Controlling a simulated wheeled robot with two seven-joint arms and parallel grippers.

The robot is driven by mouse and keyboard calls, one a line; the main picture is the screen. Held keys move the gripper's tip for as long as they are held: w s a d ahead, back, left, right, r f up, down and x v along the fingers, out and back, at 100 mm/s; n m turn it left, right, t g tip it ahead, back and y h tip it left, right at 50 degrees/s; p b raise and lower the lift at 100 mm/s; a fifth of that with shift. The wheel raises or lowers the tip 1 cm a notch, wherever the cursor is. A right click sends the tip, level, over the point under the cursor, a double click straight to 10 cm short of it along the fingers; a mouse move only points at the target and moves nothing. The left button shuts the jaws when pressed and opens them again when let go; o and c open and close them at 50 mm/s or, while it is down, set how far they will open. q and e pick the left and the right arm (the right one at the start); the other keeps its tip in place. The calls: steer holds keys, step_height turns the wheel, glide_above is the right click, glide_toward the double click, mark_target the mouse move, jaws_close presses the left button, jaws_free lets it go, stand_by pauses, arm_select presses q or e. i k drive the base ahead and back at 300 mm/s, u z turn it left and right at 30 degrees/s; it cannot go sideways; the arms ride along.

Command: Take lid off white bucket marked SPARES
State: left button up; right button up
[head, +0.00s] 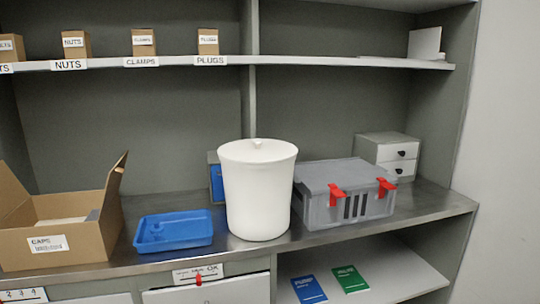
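A white bucket (257,195) stands upright on the metal counter, near the middle of the head view. No SPARES marking shows on the side facing me. Neither of my grippers is in view.
An open cardboard box marked CAPS (60,240) and a blue tray (174,231) stand left of the bucket. A grey case with red latches (345,192) is close on its right. A small drawer unit (390,154) stands behind the case. A shelf (330,62) runs above.

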mark_target(251, 151)
steer(key=z, duration=0.75)
steer(key=i, duration=0.75)
